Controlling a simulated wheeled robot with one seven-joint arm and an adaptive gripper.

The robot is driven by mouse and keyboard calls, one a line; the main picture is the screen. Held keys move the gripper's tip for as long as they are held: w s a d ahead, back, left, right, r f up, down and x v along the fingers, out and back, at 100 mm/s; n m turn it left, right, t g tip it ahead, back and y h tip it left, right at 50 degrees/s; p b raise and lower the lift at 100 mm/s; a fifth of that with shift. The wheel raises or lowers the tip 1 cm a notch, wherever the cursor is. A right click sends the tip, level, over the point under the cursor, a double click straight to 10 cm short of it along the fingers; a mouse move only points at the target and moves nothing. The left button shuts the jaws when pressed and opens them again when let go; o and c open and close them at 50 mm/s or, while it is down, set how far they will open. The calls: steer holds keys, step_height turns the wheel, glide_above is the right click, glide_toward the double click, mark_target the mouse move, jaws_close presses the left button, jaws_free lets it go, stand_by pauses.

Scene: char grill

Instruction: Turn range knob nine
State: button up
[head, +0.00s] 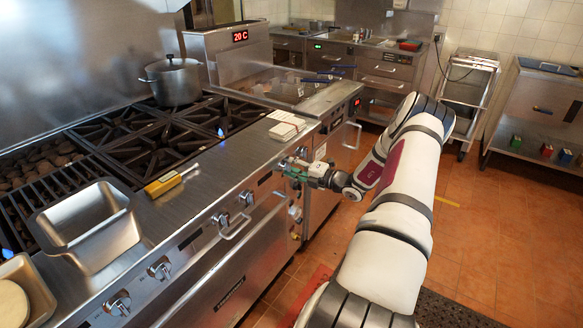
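The range front has several round metal knobs in a row: one at the near end (118,305), one beside it (160,269), and a pair in the middle (221,218) (246,198). No numbers on them are readable, so I cannot tell which is knob nine. My gripper (290,168) is at the far end of the range front, close against the panel. It covers part of the panel and any knob directly there. I cannot tell whether it touches a knob or how far its fingers are apart.
The range top (150,140) holds a lidded pot (173,80), a metal pan (85,225) and a yellow-handled scraper (170,180). Blue flames show at some burners. Oven handles stick out below the knobs. A fryer (285,85) stands beyond. The tiled floor (490,235) at right is open.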

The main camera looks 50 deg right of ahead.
steer(key=o, duration=0.4)
steer(key=s, duration=0.8)
steer(key=s+d+r, duration=0.1)
steer(key=s, duration=0.3)
stand_by(0.3)
